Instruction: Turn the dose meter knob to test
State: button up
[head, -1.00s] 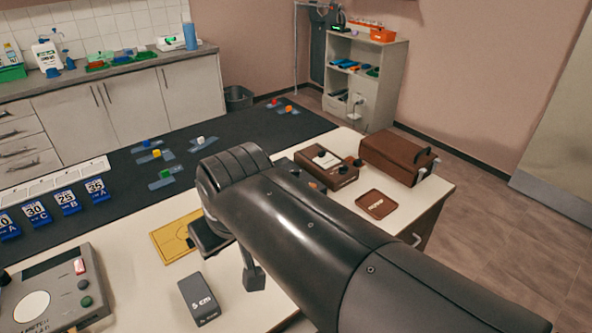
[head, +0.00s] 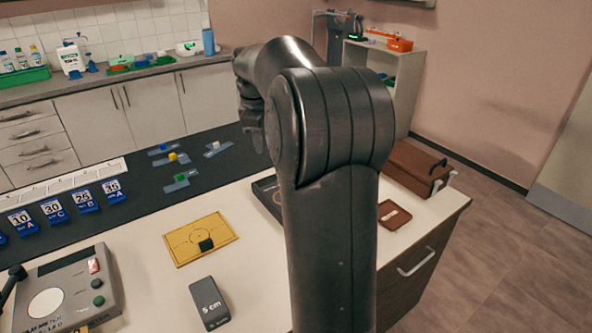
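The brown box with a pale dial and a knob, seen a second ago near the table's far right, is hidden behind my arm now. I cannot tell for sure whether it is the dose meter, and no knob setting can be read. A grey console (head: 72,290) at the lower left has a white round dial, a red switch and dark and green round controls; its lettering is too small to read surely. My arm stands across the middle of the head view. Its wrist part hangs at upper left of the bend, and my gripper's fingers are hidden.
A brown case (head: 412,168) and a small brown tray (head: 391,217) lie right of my arm. A yellow plate (head: 190,238), a grey 5 cm block (head: 209,303) and a dark tray (head: 266,187) lie left of it. Numbered blue stands (head: 84,201) line the dark mat.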

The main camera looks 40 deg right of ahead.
jog(key=w+d+f+n+g+y, duration=0.1)
jog(key=w+d+f+n, duration=0.15)
jog(key=d+f, duration=0.6)
jog(key=w+d+f+n, duration=0.1)
jog(key=w+d+f, duration=0.3)
jog(key=d, duration=0.8)
jog(key=f, duration=0.7)
jog(key=s+f, duration=0.1)
jog(key=f, duration=0.3)
jog(key=shift+d+f, duration=0.15)
jog(key=shift+f, duration=0.05)
grip_shut()
